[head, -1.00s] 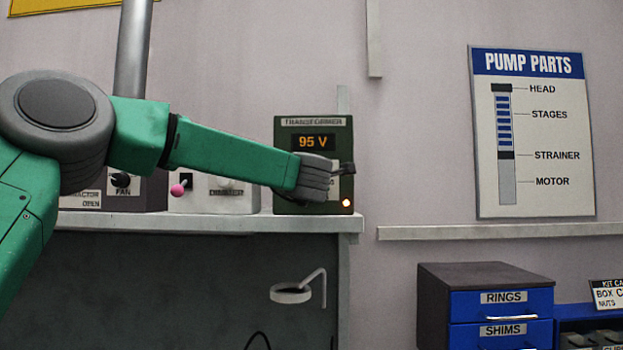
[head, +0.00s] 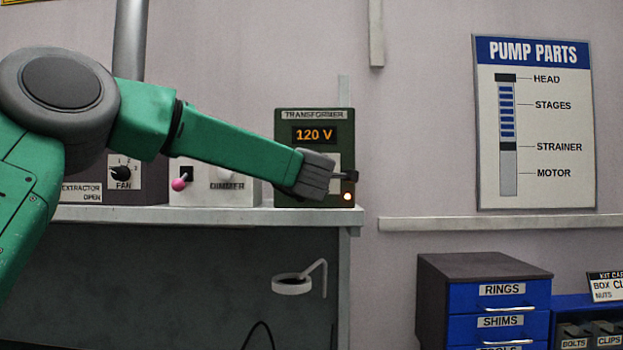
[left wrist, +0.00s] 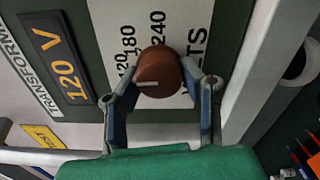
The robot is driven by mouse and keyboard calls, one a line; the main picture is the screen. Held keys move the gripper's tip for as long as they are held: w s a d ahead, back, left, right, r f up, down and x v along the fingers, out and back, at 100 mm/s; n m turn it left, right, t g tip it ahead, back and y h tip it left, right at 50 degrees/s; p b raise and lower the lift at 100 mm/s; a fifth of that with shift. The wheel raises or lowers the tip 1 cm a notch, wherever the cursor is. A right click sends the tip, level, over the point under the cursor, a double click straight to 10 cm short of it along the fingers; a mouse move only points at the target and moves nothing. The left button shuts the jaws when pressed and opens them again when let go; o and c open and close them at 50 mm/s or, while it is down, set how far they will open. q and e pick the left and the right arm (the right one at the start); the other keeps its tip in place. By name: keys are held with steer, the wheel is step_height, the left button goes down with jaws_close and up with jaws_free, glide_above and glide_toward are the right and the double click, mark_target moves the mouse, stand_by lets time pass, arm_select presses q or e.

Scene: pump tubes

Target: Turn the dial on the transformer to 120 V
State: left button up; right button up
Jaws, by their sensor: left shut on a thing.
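The green transformer (head: 284,155) stands on the shelf in the head view, its orange display (head: 314,135) reading 120 V. The left wrist view shows the same display (left wrist: 62,62) and a brown dial (left wrist: 158,72) on a white scale plate with several numbers. A pale pointer line shows on the dial. My left gripper (left wrist: 160,88) is shut on the dial, one finger at each side. In the head view my left gripper (head: 345,178) is in front of the transformer and hides the dial. My right gripper is not in view.
The shelf (head: 210,215) also bears a dimmer box (head: 240,197) with a pink-tipped lever and a fan control (head: 122,173), left of the transformer. Blue drawers (head: 500,300) stand lower right. A pump parts poster (head: 535,120) hangs on the wall.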

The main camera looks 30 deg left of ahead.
arm_select(q)
steer(key=shift+d, duration=0.1)
steer(key=o, duration=1.1)
steer(key=shift+o, duration=0.2)
steer(key=shift+w+d, duration=0.15)
steer(key=shift+w, duration=0.05)
steer(key=v, duration=1.2)
steer(key=shift+f, duration=0.15)
